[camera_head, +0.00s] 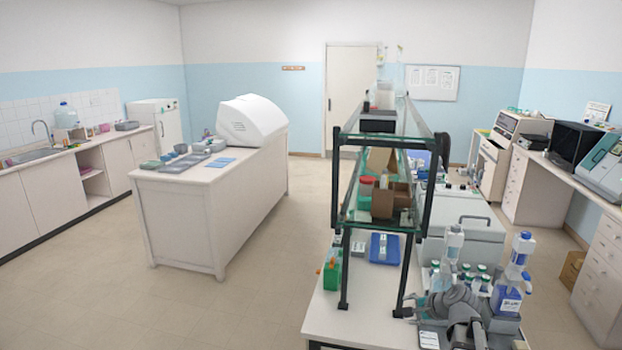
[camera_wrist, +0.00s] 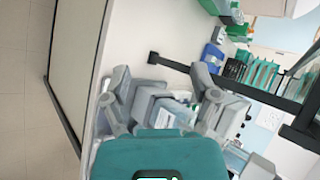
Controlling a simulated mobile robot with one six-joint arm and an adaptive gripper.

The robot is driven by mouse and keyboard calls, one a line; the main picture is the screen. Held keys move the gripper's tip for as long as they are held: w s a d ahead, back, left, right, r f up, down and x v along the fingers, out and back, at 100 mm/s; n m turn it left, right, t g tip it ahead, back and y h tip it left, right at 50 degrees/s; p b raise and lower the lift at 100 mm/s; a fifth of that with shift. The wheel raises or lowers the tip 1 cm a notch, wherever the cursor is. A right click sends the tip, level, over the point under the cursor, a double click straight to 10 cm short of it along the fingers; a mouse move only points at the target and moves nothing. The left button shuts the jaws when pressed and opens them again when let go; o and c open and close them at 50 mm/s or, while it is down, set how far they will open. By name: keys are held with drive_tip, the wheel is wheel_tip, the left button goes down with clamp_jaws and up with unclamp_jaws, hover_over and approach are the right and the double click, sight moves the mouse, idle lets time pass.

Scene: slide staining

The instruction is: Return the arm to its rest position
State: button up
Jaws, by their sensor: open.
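My gripper (camera_wrist: 162,85) shows in the wrist view with its teal body at the bottom and two grey fingers spread apart. It is open, and I see nothing held between the fingers. Behind the fingers is a pale grey, box-like thing with some blue on it, partly hidden by them. Grey jointed parts that look like my arm show low at the right in the head view, over the near end of the bench (camera_head: 322,312).
Beside the grey parts stand bottles with blue labels (camera_head: 508,296) and several small vials. A glass-shelved rack (camera_head: 345,195) rises from the bench, with a green box (camera_head: 332,275) and blue tray (camera_head: 384,249) below. Open floor (camera_head: 240,310) lies left of the bench.

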drive_tip(key=s+a+f+n+g+h, duration=0.1)
drive_tip(key=s+a+f+n+g, duration=0.1)
drive_tip(key=s+a+n, duration=0.1)
drive_tip(key=s+a+f+n+g+h+b, duration=0.1)
drive_tip(key=s+a+f+n+g+h, duration=0.1)
drive_tip(key=s+n, duration=0.4)
drive_tip(key=s+a+f+n+g+h+b, duration=0.1)
drive_tip(key=s+a+f+n+g+h, duration=0.1)
drive_tip(key=s+a+f+n+g, duration=0.1)
drive_tip(key=s+a+f+n, duration=0.1)
drive_tip(key=s+a+n, duration=0.1)
drive_tip(key=s+a, duration=0.1)
drive_tip(key=shift+s+a+g, duration=0.2)
drive_tip(key=shift+s+g, duration=0.2)
drive_tip(key=shift+s, duration=0.5)
